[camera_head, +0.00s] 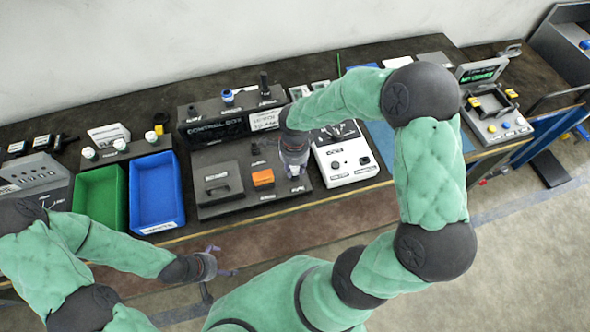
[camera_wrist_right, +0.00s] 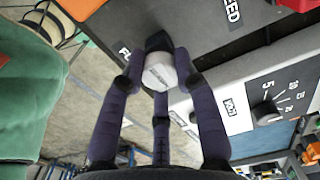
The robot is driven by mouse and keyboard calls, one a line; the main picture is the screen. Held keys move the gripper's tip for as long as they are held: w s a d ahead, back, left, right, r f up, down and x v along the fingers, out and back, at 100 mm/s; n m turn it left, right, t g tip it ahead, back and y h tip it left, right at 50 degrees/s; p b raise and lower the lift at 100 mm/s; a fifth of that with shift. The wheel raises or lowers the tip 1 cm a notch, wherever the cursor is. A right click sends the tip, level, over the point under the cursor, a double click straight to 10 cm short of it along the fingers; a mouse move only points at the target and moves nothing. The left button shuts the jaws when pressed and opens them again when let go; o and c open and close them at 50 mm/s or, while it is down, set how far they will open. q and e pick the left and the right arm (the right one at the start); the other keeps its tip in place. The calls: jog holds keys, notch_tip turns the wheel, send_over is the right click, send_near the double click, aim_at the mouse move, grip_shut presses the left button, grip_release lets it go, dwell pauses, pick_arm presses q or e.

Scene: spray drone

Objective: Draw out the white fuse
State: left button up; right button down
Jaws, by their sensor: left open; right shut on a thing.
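The white fuse (camera_wrist_right: 159,73) shows in the right wrist view as a pale, rounded cap with a black part (camera_wrist_right: 157,42) just beyond it, at the edge of a dark panel lettered "FU". My right gripper (camera_wrist_right: 163,92) is shut on it, its purple fingers around the cap. Whether the fuse still sits in its socket I cannot tell. My left gripper (camera_head: 225,262) is open and empty, in front of the bench edge.
An orange block (camera_head: 263,178) and a black handle stand on the panel. The control box (camera_head: 222,122) is behind it. A white unit with a dial (camera_head: 345,165) is close on the right. A blue bin (camera_head: 157,190) and a green bin (camera_head: 101,198) stand left.

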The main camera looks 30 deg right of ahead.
aim_at(294, 168)
jog(key=shift+r+p, duration=1.3)
jog(key=shift+r, duration=1.1)
